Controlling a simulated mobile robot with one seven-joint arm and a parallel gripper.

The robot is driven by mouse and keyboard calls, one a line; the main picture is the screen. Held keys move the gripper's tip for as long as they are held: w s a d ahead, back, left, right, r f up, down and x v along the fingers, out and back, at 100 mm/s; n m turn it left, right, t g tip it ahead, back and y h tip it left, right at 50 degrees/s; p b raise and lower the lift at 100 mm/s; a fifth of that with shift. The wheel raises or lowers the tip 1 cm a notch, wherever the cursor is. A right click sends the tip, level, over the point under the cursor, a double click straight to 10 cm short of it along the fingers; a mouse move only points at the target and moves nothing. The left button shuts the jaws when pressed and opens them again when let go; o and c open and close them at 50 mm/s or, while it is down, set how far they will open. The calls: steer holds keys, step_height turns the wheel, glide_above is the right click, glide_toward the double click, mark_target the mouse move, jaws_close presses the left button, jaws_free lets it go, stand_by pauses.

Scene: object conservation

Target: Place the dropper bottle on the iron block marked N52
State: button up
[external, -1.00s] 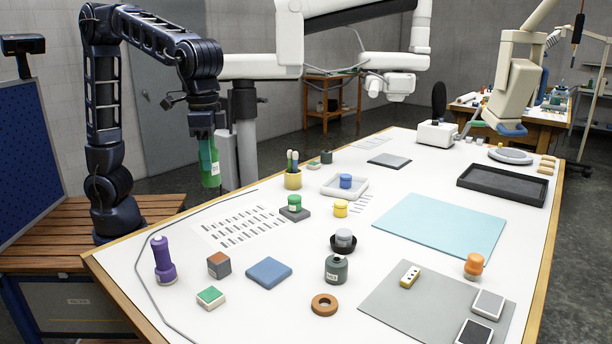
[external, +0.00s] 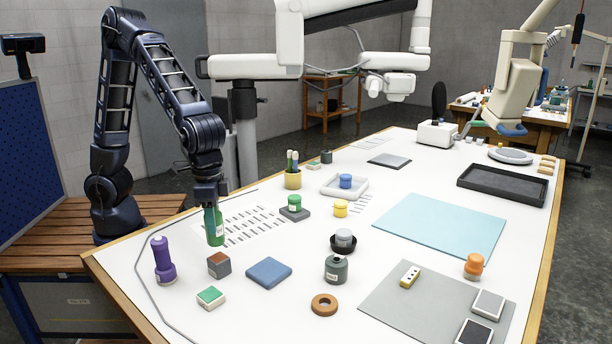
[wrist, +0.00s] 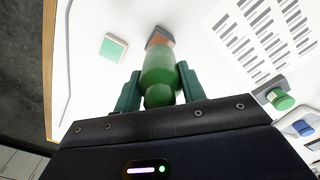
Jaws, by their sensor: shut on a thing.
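My gripper (external: 209,202) is shut on a green bottle (external: 214,229), which looks like the dropper bottle. It hangs roughly upright over the left part of the white table. In the wrist view the bottle (wrist: 160,70) sits between the two dark green fingers, its rounded bulb end nearest the camera. A small brown and grey cube (external: 219,265) stands just in front of the bottle; in the wrist view it is partly hidden behind the bottle (wrist: 160,36). I cannot read an N52 mark on any block, so I cannot tell which is the iron block.
A green-topped white block (external: 211,298), a blue pad (external: 269,271) and a purple bottle (external: 163,261) are close by. A dark labelled jar (external: 336,269) and brown ring (external: 324,304) stand further right. A grey plate with a green-capped jar (external: 294,204) lies behind.

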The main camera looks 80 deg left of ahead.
steer(key=shift+f, duration=2.15)
steer(key=shift+f, duration=0.1)
steer(key=o, duration=1)
